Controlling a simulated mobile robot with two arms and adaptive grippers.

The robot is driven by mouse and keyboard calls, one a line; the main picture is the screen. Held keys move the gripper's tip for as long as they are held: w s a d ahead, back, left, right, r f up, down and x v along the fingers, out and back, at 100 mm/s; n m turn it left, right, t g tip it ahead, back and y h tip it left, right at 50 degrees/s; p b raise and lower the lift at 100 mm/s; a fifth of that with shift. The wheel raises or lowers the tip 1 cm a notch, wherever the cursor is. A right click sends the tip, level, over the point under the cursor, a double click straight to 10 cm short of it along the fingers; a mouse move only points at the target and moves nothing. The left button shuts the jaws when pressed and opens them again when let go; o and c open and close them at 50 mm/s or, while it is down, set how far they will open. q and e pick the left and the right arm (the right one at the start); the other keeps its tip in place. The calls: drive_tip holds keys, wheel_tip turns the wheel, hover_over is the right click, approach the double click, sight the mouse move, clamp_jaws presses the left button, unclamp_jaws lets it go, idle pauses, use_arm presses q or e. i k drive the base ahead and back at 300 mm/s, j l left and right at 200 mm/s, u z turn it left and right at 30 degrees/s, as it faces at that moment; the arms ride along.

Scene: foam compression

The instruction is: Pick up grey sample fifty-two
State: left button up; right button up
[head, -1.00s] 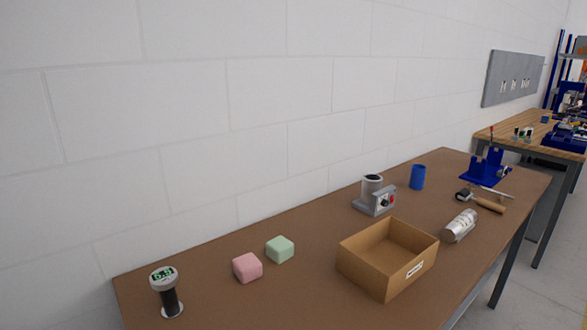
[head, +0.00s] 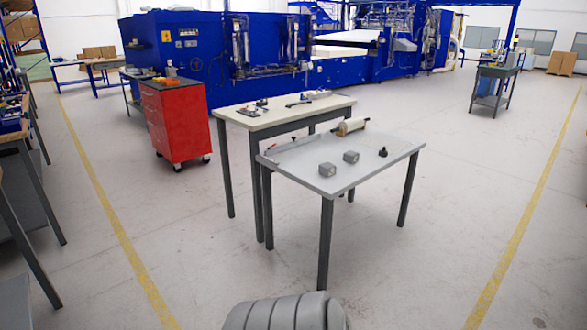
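Two small grey blocks lie on a light grey table (head: 300,178) in the middle of the head view. One grey block (head: 327,170) is nearer the front edge, and the other grey block (head: 351,157) is a little behind it to the right. Any number on them is too small to read, so I cannot tell which is sample fifty-two. Neither of my grippers is in view. A ribbed grey part of my own body shows at the bottom edge.
A roller-like object (head: 351,126) and a small dark item (head: 383,152) are on the same table. A cream table (head: 240,115) stands directly behind. A red tool cabinet (head: 178,120) stands to the left. Open floor (head: 420,270) lies in front, between yellow lines.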

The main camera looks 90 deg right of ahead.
sight(327, 169)
drive_tip(key=z, duration=0.4)
drive_tip(key=l+z, duration=0.1)
drive_tip(key=z, duration=1.1)
drive_tip(key=l+z, duration=0.1)
drive_tip(key=z, duration=0.3)
drive_tip(key=j+z, duration=0.1)
drive_tip(key=z, duration=0.25)
drive_tip(key=k+z, duration=0.1)
drive_tip(key=z, duration=0.25)
drive_tip(key=j+z, duration=0.1)
drive_tip(key=z, duration=0.2)
drive_tip(key=i+l, duration=0.45)
drive_tip(key=i, duration=0.25)
drive_tip(key=i+l+u, duration=0.35)
drive_tip(key=i+l, duration=0.2)
drive_tip(key=i+l+u, duration=0.3)
drive_tip(key=i+l, duration=0.4)
